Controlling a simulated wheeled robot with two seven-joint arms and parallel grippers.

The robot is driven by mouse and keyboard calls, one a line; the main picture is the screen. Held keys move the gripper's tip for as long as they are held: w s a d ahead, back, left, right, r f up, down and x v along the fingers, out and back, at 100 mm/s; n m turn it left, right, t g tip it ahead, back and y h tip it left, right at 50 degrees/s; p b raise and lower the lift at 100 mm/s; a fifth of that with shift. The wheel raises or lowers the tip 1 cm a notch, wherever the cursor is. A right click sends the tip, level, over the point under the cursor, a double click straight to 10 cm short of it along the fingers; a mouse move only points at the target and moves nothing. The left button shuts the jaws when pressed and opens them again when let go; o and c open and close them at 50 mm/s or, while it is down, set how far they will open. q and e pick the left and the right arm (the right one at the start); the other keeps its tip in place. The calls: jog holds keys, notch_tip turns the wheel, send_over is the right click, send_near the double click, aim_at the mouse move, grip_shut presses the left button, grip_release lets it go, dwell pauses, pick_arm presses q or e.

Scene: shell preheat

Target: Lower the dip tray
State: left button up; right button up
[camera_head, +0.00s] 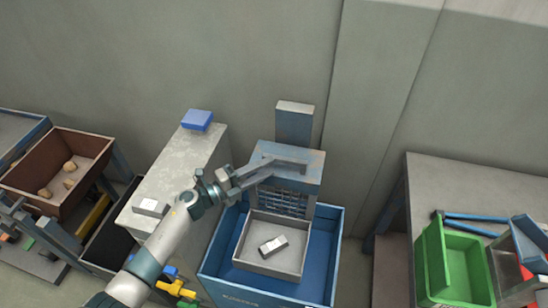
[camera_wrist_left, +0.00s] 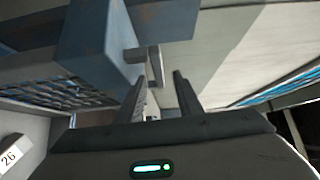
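The grey dip tray (camera_head: 240,264) sits inside the blue tank (camera_head: 335,235), with a pale metal block (camera_head: 273,245) in it. Behind it stands a blue housing (camera_head: 308,178) with a wire grid below and a grey handle on its top. My left gripper (camera_head: 262,172) reaches in from the left beside this handle. In the left wrist view its two fingers (camera_wrist_left: 158,88) are apart, and the handle (camera_wrist_left: 155,62) shows at or just beyond the tips. I cannot tell whether they touch it. The block, marked 26, shows at the wrist view's left edge (camera_wrist_left: 10,152). My right gripper is not in view.
A grey cabinet (camera_head: 180,165) with a blue box (camera_head: 197,120) and a small pale block (camera_head: 151,207) stands left of the tank. A brown bin (camera_head: 45,195) is further left. A table at right holds a green bin (camera_head: 433,262). A wall is behind.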

aim_at(281, 162)
pick_arm(q)
jog(key=shift+a+f+m+g, duration=0.1)
jog(key=shift+f+m+g, duration=0.05)
jog(key=shift+m+g, duration=0.15)
jog(key=shift+b+x, duration=0.8)
jog(key=shift+x, duration=2.95)
grip_shut()
